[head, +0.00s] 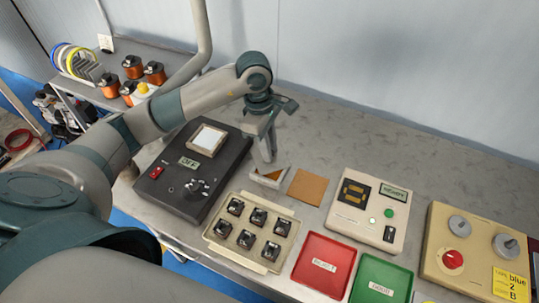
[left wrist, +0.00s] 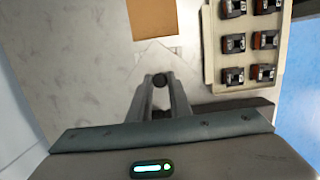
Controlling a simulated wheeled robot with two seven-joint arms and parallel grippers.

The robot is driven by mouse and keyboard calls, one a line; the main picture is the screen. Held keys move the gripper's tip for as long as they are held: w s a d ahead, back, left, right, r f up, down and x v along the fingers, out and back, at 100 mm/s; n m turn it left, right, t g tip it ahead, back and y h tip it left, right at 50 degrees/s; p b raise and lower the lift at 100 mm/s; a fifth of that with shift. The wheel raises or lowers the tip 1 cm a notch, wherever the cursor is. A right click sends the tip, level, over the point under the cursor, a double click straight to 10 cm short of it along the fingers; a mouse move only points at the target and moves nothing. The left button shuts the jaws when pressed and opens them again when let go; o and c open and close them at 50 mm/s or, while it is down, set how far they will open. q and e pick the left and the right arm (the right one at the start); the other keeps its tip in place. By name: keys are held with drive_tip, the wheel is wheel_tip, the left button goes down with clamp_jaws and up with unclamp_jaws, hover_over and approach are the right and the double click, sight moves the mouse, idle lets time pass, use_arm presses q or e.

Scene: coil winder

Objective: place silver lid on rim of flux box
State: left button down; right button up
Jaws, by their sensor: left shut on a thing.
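My left gripper (head: 266,153) points down over the bench and is shut on a small dark round knob (left wrist: 160,80). The knob seems to belong to the silver lid (left wrist: 153,52), whose pale corner shows beyond the fingertips in the left wrist view. The small flux box (head: 270,182) is under the gripper, with a pale wall and a brown patch inside. The lid looks turned relative to the box and covers part of its opening. I cannot tell whether the lid touches the rim. My right gripper is not in view.
A brown square pad (head: 309,187) lies right of the box. A black unit (head: 174,186) reading OFF stands left. A cream tray (head: 222,249) of several dark parts, a red tray (head: 322,264), a green tray (head: 381,281) and a tester (head: 354,222) stand in front. The bench behind is clear.

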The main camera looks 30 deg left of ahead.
use_arm(q)
drive_tip(key=shift+f+p, duration=0.95)
drive_tip(key=shift+f, duration=1.05)
drive_tip(key=shift+f, duration=0.2)
drive_tip(key=c, duration=1.6)
unclamp_jaws()
drive_tip(key=shift+c, duration=0.2)
drive_tip(key=shift+r, duration=0.2)
